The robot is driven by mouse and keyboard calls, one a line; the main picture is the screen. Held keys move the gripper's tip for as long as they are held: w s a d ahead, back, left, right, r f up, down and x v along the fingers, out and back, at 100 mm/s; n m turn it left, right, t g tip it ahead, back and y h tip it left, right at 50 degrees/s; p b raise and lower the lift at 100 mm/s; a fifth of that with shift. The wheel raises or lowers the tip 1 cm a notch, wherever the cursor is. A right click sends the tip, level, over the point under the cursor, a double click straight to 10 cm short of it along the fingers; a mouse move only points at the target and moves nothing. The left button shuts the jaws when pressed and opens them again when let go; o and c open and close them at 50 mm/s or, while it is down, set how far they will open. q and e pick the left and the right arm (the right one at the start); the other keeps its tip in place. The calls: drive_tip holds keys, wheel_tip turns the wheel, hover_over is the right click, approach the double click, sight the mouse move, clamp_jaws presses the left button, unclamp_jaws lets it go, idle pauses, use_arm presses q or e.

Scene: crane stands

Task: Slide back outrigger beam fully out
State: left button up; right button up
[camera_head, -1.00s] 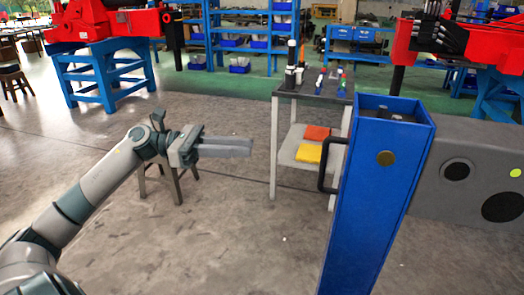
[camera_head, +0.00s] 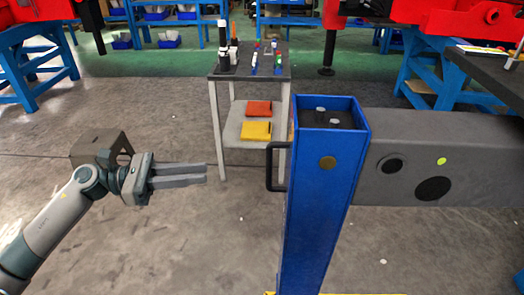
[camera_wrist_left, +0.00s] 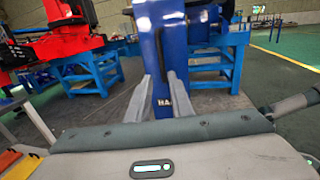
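The grey outrigger beam (camera_head: 400,190) runs in from the right in the head view. Its near end meets an upright blue column (camera_head: 318,205), open at the top. A black handle (camera_head: 273,167) stands out from the column's left side. My left gripper (camera_head: 206,174) is left of the handle, pointing towards it, with a clear gap between. Its fingers also show in the left wrist view (camera_wrist_left: 161,78), apart and with nothing held. A blue upright part with white lettering (camera_wrist_left: 163,70) shows beyond them. My right gripper is out of view.
A small table (camera_head: 251,74) with bottles on top and orange and yellow items below stands behind the handle. A brown stool (camera_head: 100,146) is behind my left arm. Blue stands (camera_head: 30,70) with red machinery are farther back. The floor between gripper and column is clear.

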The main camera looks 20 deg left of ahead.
use_arm(q)
drive_tip(key=shift+s+d, duration=0.1)
drive_tip(key=shift+d, duration=0.05)
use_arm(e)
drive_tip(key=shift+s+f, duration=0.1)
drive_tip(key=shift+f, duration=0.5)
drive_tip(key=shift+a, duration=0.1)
use_arm(q)
drive_tip(key=p, duration=0.6)
hover_over(268, 184)
drive_tip(key=a, duration=0.1)
drive_tip(key=shift+w+d, duration=0.4)
drive_tip(key=shift+d, duration=0.05)
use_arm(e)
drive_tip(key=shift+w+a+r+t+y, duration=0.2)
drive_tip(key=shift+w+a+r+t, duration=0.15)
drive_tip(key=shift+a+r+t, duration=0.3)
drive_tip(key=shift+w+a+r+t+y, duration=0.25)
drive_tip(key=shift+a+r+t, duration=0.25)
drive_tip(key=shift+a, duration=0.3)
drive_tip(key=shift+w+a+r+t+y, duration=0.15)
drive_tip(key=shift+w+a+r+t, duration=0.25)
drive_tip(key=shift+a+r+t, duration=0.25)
use_arm(q)
clamp_jaws()
